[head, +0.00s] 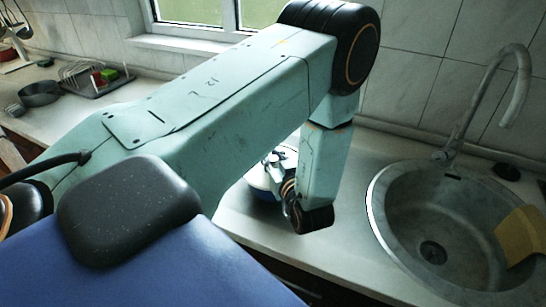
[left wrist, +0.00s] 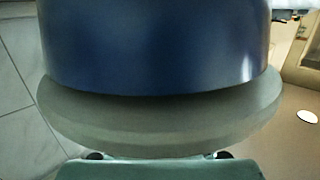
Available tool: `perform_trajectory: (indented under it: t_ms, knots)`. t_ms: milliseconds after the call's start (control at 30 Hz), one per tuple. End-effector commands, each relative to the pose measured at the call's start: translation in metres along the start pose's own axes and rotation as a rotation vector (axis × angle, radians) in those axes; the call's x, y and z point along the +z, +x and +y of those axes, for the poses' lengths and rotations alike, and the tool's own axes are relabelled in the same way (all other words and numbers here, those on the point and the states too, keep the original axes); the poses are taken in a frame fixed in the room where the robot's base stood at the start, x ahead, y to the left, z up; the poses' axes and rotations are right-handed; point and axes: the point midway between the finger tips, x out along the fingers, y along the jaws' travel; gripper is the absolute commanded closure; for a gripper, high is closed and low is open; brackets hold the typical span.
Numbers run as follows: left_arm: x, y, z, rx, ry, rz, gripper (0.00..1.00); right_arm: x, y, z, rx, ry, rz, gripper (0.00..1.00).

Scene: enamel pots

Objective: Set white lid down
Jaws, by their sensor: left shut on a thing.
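A blue pot (left wrist: 155,45) fills the top of the left wrist view. A pale grey-white lid (left wrist: 160,125), seen nearly edge-on, lies against its end. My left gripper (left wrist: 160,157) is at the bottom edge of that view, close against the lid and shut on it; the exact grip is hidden. In the head view, my left arm reaches across and down to the counter. Its gripper (head: 284,186) is mostly hidden by the wrist. A white and blue pot (head: 262,180) shows partly behind it. My right gripper is not in view.
A round grey sink (head: 397,215) with a tall tap (head: 490,90) and a yellow cloth (head: 524,235) is at the right. A dish rack (head: 95,80) and a dark pan (head: 40,93) stand at the far left. The counter (head: 245,222) is bare in front of the pot.

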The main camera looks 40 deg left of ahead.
Motion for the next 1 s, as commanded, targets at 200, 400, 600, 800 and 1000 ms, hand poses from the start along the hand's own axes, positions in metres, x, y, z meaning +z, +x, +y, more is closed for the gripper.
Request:
perform_trajectory:
  t_ms: [200,400,600,800,1000]
  knots:
    - [0.0020,0.0005,0.0002,0.000,-0.001,0.001,1.00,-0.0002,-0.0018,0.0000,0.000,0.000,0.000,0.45]
    - [0.0049,0.0009,0.0002,0.000,-0.001,0.001,1.00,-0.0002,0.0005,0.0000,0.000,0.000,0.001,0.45]
    - [0.0060,0.0010,0.0002,0.000,-0.001,0.001,0.69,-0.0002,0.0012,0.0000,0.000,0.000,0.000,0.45]
    - [0.0058,0.0010,0.0002,0.000,-0.001,0.001,0.53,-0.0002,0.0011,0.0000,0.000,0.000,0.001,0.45]
    - [0.0057,0.0010,0.0002,0.000,-0.001,0.001,0.53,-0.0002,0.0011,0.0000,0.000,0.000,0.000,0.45]
